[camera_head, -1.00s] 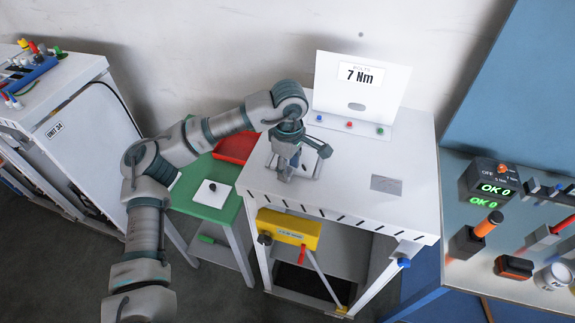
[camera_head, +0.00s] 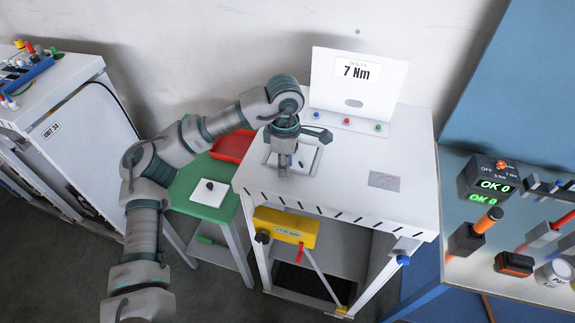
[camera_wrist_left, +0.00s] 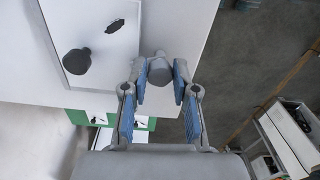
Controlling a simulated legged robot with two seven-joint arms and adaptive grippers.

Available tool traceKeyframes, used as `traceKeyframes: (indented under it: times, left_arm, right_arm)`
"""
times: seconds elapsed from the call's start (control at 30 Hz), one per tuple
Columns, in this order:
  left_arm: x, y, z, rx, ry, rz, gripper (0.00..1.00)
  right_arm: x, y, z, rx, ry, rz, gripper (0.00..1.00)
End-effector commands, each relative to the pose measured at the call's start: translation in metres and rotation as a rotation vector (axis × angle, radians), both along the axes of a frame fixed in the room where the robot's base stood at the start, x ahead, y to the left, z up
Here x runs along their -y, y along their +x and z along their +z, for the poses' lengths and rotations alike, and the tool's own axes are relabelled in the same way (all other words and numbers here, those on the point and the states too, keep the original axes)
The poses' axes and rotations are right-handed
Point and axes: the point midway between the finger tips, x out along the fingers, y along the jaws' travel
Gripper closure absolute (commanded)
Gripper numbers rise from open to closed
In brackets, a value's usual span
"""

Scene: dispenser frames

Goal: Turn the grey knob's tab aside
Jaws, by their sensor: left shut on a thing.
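My left gripper (camera_head: 284,168) points down over the light inset panel (camera_head: 308,160) on the white table. In the left wrist view, its blue-padded fingers (camera_wrist_left: 158,82) are shut on the grey knob (camera_wrist_left: 159,70), which sits between the fingertips. The knob's tab cannot be made out. In the head view, the gripper mostly hides the knob. A black round knob (camera_wrist_left: 77,62) and a small black piece (camera_wrist_left: 115,27) sit on the panel beside it. My right gripper is out of view.
An upright white board (camera_head: 356,90) reading "7 Nm" stands behind, with coloured buttons at its foot. A red tray (camera_head: 232,146) and a green stand (camera_head: 190,203) are to the left.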

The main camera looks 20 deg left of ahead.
Motion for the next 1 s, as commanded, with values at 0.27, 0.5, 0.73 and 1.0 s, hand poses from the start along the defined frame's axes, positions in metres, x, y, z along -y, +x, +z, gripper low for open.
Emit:
traceKeyframes:
  times: [0.27, 0.5, 0.73, 1.0]
  left_arm:
    - [-0.003, 0.001, 0.0, 0.004, 0.003, 0.268, 1.0]
    - [-0.004, 0.0, 0.0, 0.005, 0.003, 0.496, 1.0]
    - [-0.004, -0.001, 0.001, 0.005, 0.004, 0.713, 1.0]
    - [-0.003, -0.002, 0.0, 0.004, 0.005, 0.95, 1.0]
  right_arm:
    - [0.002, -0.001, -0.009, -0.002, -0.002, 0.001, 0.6]
    - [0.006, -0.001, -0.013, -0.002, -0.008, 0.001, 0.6]
    - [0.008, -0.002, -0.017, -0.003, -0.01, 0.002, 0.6]
    - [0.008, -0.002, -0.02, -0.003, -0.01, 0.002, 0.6]
